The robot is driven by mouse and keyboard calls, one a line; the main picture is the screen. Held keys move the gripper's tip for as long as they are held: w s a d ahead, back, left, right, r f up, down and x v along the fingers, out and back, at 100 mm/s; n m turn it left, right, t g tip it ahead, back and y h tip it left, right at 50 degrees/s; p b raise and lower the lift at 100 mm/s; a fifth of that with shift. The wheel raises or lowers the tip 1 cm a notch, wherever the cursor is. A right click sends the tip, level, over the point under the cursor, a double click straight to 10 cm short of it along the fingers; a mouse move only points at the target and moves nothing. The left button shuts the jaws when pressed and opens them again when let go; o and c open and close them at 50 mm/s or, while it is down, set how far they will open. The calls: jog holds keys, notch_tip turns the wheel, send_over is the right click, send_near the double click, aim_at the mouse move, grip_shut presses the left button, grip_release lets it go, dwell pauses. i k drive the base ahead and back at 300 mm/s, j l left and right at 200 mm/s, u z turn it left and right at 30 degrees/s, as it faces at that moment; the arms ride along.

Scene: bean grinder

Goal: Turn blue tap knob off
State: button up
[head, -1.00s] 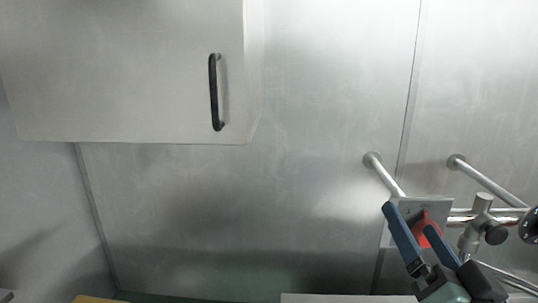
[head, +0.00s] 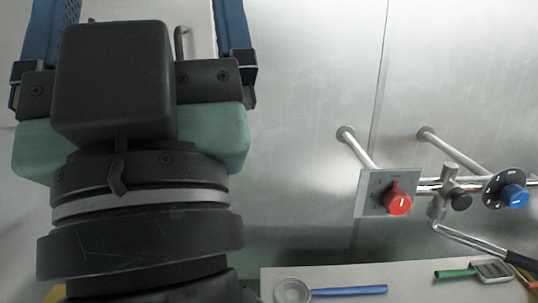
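The blue tap knob (head: 514,196) sits on a round black dial plate (head: 493,186) at the far right, on the metal pipe. Its exact turn position is too small to read. My gripper (head: 138,12) is large and close to the camera at the left. Its two blue fingers are spread wide apart with nothing seen between them, and their tips run off the top edge. It is well left of the blue knob and not touching it.
A red knob (head: 398,202) on a square grey plate (head: 373,190) is left of the blue one. Below, a counter (head: 420,279) holds a blue-handled strainer (head: 293,290) and a green-handled tool (head: 490,270). Bare wall fills the middle.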

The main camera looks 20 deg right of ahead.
aim_at(513, 196)
jog(key=l+z, duration=0.25)
jog(key=l, duration=0.4)
jog(key=l+z, duration=0.25)
jog(key=l, duration=0.4)
jog(key=k, duration=0.05)
